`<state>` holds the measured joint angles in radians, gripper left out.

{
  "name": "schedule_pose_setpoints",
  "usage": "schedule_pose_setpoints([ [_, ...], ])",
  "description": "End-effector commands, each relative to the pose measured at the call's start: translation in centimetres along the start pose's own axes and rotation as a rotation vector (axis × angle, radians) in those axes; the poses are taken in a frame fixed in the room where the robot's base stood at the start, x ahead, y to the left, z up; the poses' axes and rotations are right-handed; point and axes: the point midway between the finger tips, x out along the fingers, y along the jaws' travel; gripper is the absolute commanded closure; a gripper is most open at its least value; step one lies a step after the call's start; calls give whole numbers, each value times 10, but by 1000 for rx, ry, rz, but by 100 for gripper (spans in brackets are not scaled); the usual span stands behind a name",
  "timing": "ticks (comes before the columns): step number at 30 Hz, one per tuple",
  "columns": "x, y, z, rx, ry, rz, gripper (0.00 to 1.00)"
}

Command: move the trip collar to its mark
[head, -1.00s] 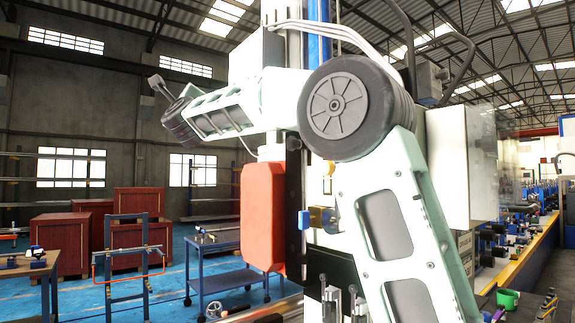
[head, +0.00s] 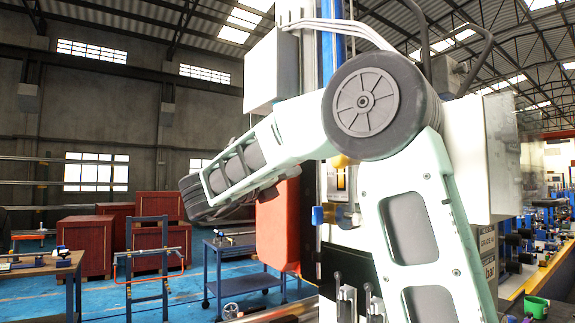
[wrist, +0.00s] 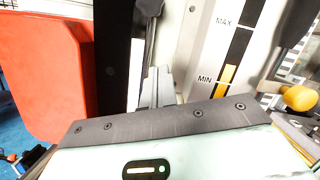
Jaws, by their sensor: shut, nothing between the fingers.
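I cannot pick out the trip collar or its mark with certainty. A small blue knob (head: 317,214) on the machine's front column, in the head view, may belong to the collar. In the wrist view my gripper (wrist: 157,86) is shut and empty, its grey fingertips near a dark rod (wrist: 151,38). I cannot tell whether they touch. A white gauge plate (wrist: 213,50) marked MAX and MIN, with an orange bar, stands to their right. A yellow knob (wrist: 300,97) is at the far right. In the head view my arm hides the gripper.
A red-orange padded block (head: 278,225) hangs left of the column, close to my arm; it fills the left of the wrist view (wrist: 40,75). A blue cart (head: 245,265) and red crates (head: 84,245) stand behind. A green mug (head: 537,306) is at lower right.

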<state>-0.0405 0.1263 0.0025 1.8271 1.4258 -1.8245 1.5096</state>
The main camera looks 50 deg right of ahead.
Motion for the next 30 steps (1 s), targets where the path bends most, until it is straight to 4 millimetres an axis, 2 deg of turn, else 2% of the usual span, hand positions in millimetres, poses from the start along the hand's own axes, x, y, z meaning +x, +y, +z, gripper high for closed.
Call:
schedule_pose_setpoints([
  [1, 13, -3, 6, -2, 0, -3, 100],
  [3, 28, -4, 7, -2, 0, -3, 100],
  [11, 78, -3, 9, -2, -1, 0, 100],
  [15, 79, -2, 26, 1, -2, 2, 100],
  [19, 81, -1, 35, 0, -2, 2, 100],
  [30, 82, 0, 40, 1, -2, 2, 100],
])
